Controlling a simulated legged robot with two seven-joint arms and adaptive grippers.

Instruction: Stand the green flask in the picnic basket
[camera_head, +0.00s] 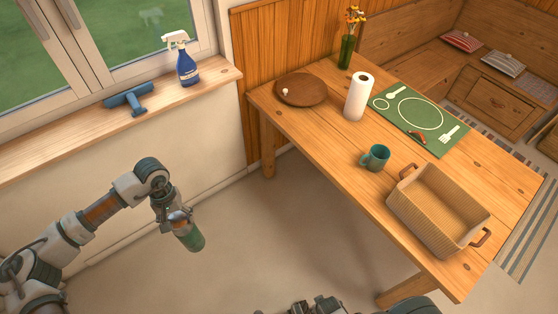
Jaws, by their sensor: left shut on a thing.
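The green flask (191,238) hangs over the floor at the lower left, well away from the table. It is tilted, with its green body pointing down and to the right. My left gripper (179,218) is shut on its upper part, and the fingers partly hide that end. The picnic basket (408,218) is a woven, open box with brown handles at the front right of the table. Its visible inside looks empty. Dark parts of my right arm (318,306) show at the bottom edge, cut off, so the state of that gripper is unclear.
The wooden table (330,139) also bears a teal mug (376,158) close to the basket, a paper roll (358,97), a brown plate (301,90), a green placemat (448,139) and a flower vase (346,52). A spray bottle (186,70) and a blue squeegee (130,99) are on the windowsill.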

